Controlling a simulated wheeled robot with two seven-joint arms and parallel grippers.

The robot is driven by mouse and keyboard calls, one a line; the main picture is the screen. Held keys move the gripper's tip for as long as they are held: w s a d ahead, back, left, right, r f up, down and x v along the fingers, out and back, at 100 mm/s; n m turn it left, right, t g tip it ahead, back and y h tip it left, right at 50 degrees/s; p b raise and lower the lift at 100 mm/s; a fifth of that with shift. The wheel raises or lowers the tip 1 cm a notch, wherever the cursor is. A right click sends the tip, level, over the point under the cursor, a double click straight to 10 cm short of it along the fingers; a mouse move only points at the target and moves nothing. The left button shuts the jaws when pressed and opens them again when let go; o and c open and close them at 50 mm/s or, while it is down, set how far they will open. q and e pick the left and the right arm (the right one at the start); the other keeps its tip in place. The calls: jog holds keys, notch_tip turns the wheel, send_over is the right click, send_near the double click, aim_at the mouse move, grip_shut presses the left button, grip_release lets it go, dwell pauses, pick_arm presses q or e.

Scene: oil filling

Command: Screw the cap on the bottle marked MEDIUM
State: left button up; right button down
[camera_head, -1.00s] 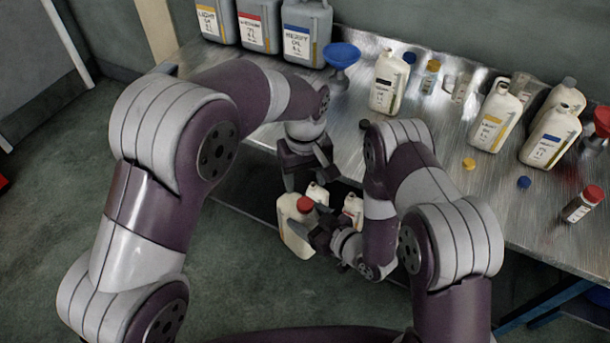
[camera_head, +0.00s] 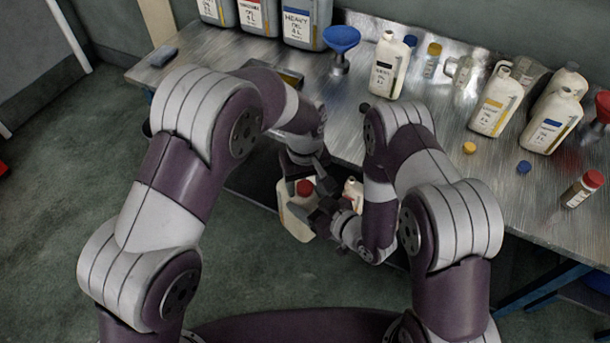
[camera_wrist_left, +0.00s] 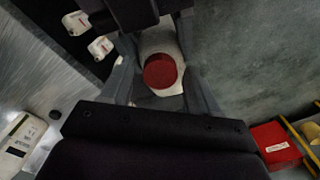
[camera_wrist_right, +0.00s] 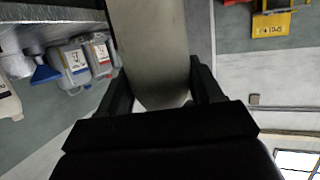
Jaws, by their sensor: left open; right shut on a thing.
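A white bottle (camera_head: 296,219) is held in front of the table edge by my right gripper (camera_head: 328,208), which is shut on its body. The bottle also fills the middle of the right wrist view (camera_wrist_right: 155,50). A red cap (camera_head: 305,187) sits on top of the bottle; whether it is threaded tight I cannot tell. My left gripper (camera_head: 312,172) is open just above the cap. In the left wrist view the red cap (camera_wrist_left: 160,71) lies between the spread fingers, apart from both. The held bottle's label wording is not readable.
Small white bottles (camera_wrist_left: 101,47) stand below the table edge beside the held one. On the metal table are a blue funnel (camera_head: 340,42), large jugs (camera_head: 305,20), other white bottles (camera_head: 495,105), a yellow cap (camera_head: 469,147), a blue cap (camera_head: 524,167) and a red-capped jar (camera_head: 582,188).

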pick_arm(q)
jog(key=c, duration=1.1)
jog(key=m, duration=0.2)
jog(key=shift+m, duration=0.4)
jog(key=m, duration=0.5)
jog(key=o, duration=1.2)
jog(key=shift+o, duration=0.2)
jog(key=shift+r, duration=0.15)
notch_tip(320, 180, up, 7)
jog(key=shift+r, duration=0.15)
